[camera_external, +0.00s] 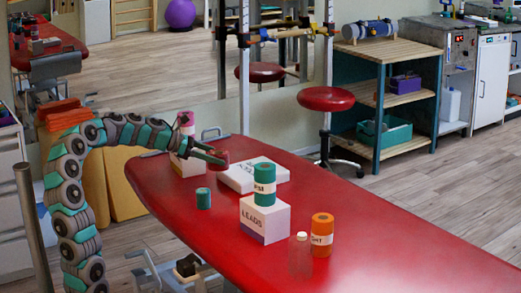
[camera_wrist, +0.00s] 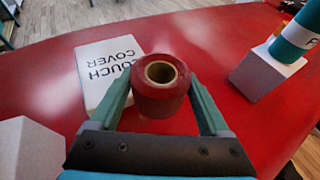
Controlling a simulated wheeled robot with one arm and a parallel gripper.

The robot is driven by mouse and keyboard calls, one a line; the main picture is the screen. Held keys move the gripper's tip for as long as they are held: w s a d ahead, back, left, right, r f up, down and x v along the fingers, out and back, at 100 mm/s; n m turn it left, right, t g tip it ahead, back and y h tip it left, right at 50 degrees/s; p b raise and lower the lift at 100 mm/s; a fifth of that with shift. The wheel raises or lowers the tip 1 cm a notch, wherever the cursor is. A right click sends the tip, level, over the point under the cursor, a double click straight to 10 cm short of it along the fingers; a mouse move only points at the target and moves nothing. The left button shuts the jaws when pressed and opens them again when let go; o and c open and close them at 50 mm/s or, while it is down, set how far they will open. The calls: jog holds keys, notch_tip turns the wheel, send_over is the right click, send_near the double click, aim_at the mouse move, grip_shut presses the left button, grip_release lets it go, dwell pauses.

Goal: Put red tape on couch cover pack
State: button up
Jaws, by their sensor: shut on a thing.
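The red tape (camera_wrist: 160,88) is a short red roll with a hollow core, held between the two fingers of my gripper (camera_wrist: 161,98). In the external view the red tape (camera_external: 217,157) shows at the end of my gripper (camera_external: 212,156), raised above the red couch. The couch cover pack (camera_wrist: 98,62) is a flat white pack with dark lettering. It lies on the couch beyond the tape in the wrist view, and the tape hides part of it. In the external view the couch cover pack (camera_external: 238,180) lies to the right of my gripper.
A pink roll (camera_external: 186,122) stands on a white box (camera_external: 187,166) behind my gripper.

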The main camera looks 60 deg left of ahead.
jog(key=w+a, duration=0.1)
jog(key=w, duration=0.4)
jog(key=w+f, duration=0.1)
jog(key=w, duration=0.3)
jog(key=w+a, duration=0.1)
jog(key=w, duration=0.4)
jog(key=shift+w+a+f, duration=0.25)
jog(key=shift+w+a, duration=0.1)
jog(key=shift+w+f, duration=0.15)
jog(key=shift+f, duration=0.05)
notch_tip(320, 180, down, 3)
jog(key=shift+f, duration=0.15)
jog(key=o, duration=1.2)
